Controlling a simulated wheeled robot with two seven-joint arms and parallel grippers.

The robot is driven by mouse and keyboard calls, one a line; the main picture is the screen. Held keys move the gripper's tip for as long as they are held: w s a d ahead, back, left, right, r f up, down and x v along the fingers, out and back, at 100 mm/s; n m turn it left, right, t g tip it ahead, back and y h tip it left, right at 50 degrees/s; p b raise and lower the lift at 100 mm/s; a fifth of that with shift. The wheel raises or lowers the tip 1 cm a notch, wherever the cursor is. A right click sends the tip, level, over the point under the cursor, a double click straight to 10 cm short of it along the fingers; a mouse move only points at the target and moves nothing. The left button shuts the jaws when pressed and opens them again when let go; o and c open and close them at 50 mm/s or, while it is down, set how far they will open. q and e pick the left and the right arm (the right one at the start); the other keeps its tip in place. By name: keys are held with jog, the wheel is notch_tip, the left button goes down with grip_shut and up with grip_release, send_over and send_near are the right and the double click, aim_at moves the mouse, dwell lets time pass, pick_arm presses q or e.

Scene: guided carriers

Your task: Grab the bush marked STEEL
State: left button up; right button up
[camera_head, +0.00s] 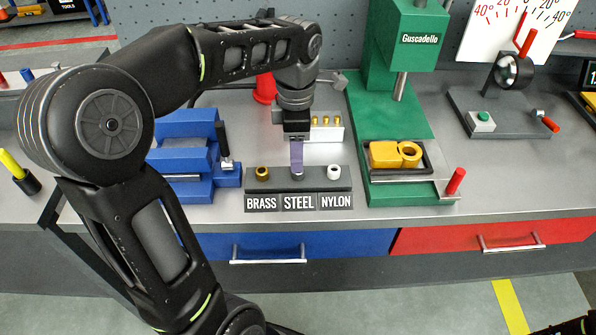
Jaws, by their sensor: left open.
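A grey rack (322,183) on the bench has plates reading BRASS, STEEL and NYLON along its front. A brass-coloured bush (262,174) stands at the BRASS place and a white bush (334,172) at the NYLON place. My left gripper (297,170) points down over the middle place, behind the STEEL plate (298,202). Its purple-grey finger reaches down to the rack there and hides most of the steel bush, so I cannot tell whether it touches it. The left gripper is open.
A blue vise (185,130) stands left of the rack. A green press (408,30) with a yellow part (395,154) in its tray stands to the right. A pale block (325,133) with brass pieces and a red cone-like object (264,88) are behind.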

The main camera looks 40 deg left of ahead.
pick_arm(q)
jog(key=shift+f, duration=0.1)
notch_tip(320, 180, down, 5)
dwell(0.3)
jog(key=shift+c, duration=0.4)
grip_shut()
dwell(0.5)
